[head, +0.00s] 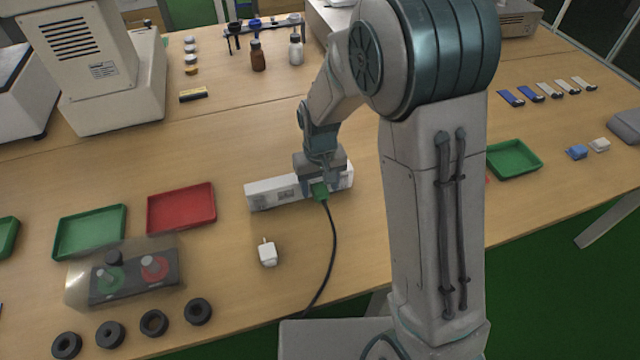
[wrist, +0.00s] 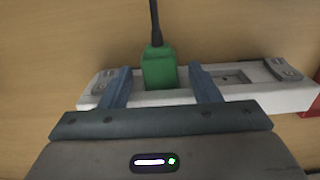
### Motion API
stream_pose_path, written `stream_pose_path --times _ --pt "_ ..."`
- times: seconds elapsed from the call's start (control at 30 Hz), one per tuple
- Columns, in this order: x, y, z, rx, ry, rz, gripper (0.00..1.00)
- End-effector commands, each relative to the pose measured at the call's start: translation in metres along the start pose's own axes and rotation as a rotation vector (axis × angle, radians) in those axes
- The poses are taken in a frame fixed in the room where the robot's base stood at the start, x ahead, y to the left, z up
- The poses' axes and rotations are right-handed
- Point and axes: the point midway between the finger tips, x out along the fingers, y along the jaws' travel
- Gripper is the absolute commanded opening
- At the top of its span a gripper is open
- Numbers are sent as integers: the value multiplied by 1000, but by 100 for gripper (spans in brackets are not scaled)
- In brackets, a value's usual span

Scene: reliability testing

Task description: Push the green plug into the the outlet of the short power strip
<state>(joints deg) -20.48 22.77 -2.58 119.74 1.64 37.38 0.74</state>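The white short power strip (head: 262,196) lies on the wooden table, left of my arm in the head view. It also runs across the wrist view (wrist: 290,93). The green plug (head: 320,191) is at the strip's near side, with its black cable trailing to the table's front edge. In the wrist view the green plug (wrist: 158,68) stands between the two fingers of my gripper (wrist: 160,82), with a gap visible on each side. My gripper (head: 322,182) is low over the strip and open around the plug. Whether the plug's prongs are in an outlet is hidden.
A white plug or adapter (head: 267,252) lies in front of the strip. A red tray (head: 181,207) and a green tray (head: 90,231) are to its left, with a switch box (head: 122,272) in front. Another green tray (head: 514,158) is right of my arm.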

Motion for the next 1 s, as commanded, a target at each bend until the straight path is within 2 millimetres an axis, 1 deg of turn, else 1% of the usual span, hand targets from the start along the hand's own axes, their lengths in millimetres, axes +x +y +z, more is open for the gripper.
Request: stream_pose_path --times 0.27,0.37,0.47,0.8,0.9,1.0 --pt "0 0 0 0 -1 0 57" --pt "-6 0 0 0 0 0 57" --pt "-20 0 -1 0 3 -1 57" --pt "-96 0 -1 1 4 0 57" --pt "-114 0 0 1 4 0 57" --pt "-127 0 0 1 2 0 57"
